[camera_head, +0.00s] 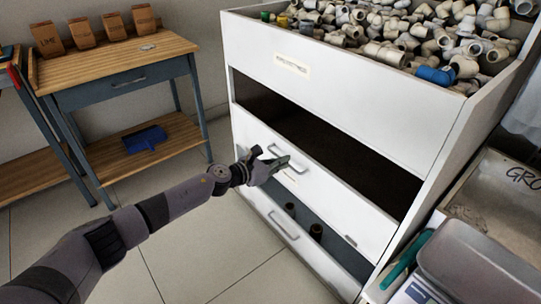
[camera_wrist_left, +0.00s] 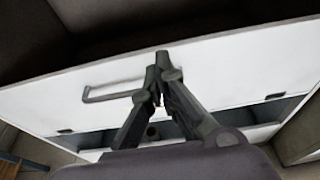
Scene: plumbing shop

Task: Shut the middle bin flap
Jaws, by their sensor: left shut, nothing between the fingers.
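A white cabinet holds three bins, one above another. The middle bin flap (camera_head: 335,195) is a white panel with a grey bar handle (camera_head: 299,178). A long dark opening shows above its top edge, so the flap stands open. My left gripper (camera_head: 282,162) is shut and empty, in front of the flap by the handle. In the left wrist view the closed fingertips (camera_wrist_left: 162,62) lie over the flap (camera_wrist_left: 225,75), near its top edge, with the handle (camera_wrist_left: 110,92) to their left. I cannot tell whether they touch the flap. My right gripper is not in view.
The top bin (camera_head: 340,95) is heaped with pipe fittings. The bottom bin flap (camera_head: 300,245) is also open, with a few dark fittings inside. A wooden workbench (camera_head: 120,67) stands at left, a scale (camera_head: 475,262) at right. The floor before the cabinet is clear.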

